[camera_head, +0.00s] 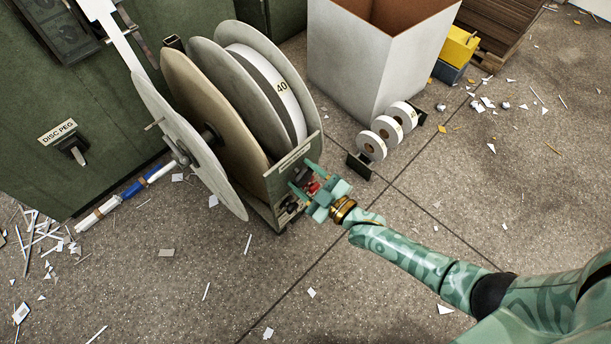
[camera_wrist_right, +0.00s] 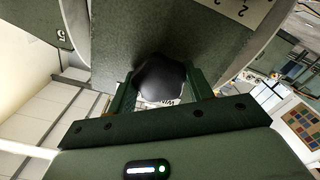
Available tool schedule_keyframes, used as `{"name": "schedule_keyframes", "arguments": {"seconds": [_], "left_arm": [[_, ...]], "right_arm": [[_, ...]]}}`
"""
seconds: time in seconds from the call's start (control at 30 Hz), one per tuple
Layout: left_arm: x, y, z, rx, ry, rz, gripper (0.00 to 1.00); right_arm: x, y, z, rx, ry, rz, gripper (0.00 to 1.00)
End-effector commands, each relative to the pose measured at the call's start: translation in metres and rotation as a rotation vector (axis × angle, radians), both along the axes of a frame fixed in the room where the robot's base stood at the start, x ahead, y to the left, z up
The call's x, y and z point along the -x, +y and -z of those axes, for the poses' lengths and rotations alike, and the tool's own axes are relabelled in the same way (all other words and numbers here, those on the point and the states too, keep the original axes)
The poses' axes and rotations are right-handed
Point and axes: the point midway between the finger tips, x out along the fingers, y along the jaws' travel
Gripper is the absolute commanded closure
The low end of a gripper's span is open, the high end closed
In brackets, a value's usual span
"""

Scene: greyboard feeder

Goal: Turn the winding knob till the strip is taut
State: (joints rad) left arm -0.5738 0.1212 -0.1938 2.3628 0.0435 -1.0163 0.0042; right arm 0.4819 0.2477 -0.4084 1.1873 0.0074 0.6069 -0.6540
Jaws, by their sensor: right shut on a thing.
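My right gripper (camera_head: 303,184) is at the front panel (camera_head: 293,153) of the reel stand, low in the middle of the head view. In the right wrist view its two fingers (camera_wrist_right: 160,92) are shut on the sides of a dark rounded knob (camera_wrist_right: 160,76). A partly hidden label shows just beyond the knob. The gripper mostly covers the knob in the head view. A pale strip (camera_head: 122,36) runs straight from the top left down towards the large white disc (camera_head: 190,135). I cannot tell how taut it is. My left gripper is out of view.
Large reels (camera_head: 262,75), one marked 40, stand behind the panel. Small white rolls (camera_head: 371,146) sit on a low rack to the right, before a tall white bin (camera_head: 350,65). A green cabinet (camera_head: 100,100) stands left. Paper scraps litter the floor; the front floor is mostly open.

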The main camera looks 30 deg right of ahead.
Motion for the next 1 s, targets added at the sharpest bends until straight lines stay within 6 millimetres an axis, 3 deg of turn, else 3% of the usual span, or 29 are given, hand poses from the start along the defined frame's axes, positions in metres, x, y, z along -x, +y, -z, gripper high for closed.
{"name": "schedule_keyframes", "arguments": {"seconds": [0.27, 0.3, 0.33, 0.37, 0.83, 1.0], "left_arm": [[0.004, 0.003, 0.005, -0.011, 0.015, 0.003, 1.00], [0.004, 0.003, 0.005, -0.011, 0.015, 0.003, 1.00], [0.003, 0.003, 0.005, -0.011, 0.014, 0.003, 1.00], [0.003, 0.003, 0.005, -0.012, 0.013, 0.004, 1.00], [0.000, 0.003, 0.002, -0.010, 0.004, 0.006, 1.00], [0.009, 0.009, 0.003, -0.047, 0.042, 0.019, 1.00]], "right_arm": [[0.001, 0.000, 0.001, -0.014, 0.006, 0.000, 0.72], [0.001, 0.000, 0.001, -0.014, 0.006, 0.000, 0.38], [0.001, 0.000, 0.001, -0.013, 0.007, -0.001, 0.29], [0.001, 0.000, 0.001, -0.013, 0.007, -0.001, 0.27], [0.002, -0.001, 0.000, -0.013, 0.006, 0.000, 0.27], [0.021, -0.008, -0.003, -0.012, 0.006, 0.000, 0.27]]}}
